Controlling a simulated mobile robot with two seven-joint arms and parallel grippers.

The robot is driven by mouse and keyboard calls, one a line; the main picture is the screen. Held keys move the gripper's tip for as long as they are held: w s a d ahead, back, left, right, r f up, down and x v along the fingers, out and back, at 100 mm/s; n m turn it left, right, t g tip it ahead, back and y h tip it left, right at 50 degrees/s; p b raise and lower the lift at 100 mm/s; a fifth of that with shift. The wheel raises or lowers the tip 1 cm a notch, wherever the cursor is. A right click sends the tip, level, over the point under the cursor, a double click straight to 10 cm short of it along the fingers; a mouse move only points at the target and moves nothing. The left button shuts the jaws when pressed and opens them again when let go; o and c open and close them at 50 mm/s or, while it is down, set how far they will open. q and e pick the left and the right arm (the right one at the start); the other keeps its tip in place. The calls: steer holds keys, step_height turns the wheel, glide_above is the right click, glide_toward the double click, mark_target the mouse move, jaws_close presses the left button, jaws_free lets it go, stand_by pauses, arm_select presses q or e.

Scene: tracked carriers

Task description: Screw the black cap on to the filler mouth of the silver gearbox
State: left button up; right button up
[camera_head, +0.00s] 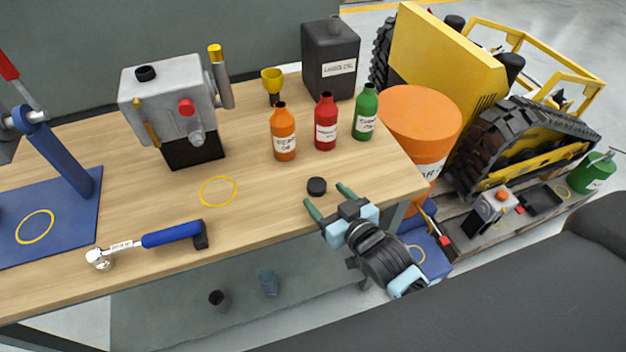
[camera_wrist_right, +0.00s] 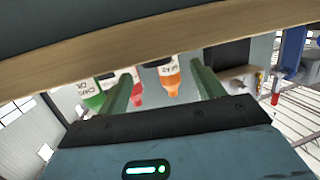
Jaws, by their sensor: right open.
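The silver gearbox (camera_head: 160,98) stands on its black base at the back left of the workbench. A dark round opening or ring, likely its filler mouth (camera_head: 146,73), is on its top; I cannot tell which it is. The black cap (camera_head: 317,186) lies on the bench near the front right edge. My right gripper (camera_head: 327,196) is open and empty, its green fingertips just in front of the cap, apart from it as far as I can tell. My left gripper is not in view.
Orange (camera_head: 285,140), red (camera_head: 326,130) and green (camera_head: 365,118) bottles stand beyond the cap. A blue-handled wrench (camera_head: 170,236) lies at front left. An orange drum (camera_head: 420,115) and tracked carrier (camera_head: 535,150) stand right.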

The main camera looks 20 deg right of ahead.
mark_target(316, 183)
steer(key=shift+w+a, duration=0.1)
steer(key=shift+w, duration=0.3)
steer(key=shift+w+a+f, duration=0.15)
steer(key=shift+w+f, duration=0.05)
steer(key=shift+w, duration=1.05)
steer(key=x, duration=0.4)
steer(key=shift+w, duration=0.15)
steer(key=c, duration=1)
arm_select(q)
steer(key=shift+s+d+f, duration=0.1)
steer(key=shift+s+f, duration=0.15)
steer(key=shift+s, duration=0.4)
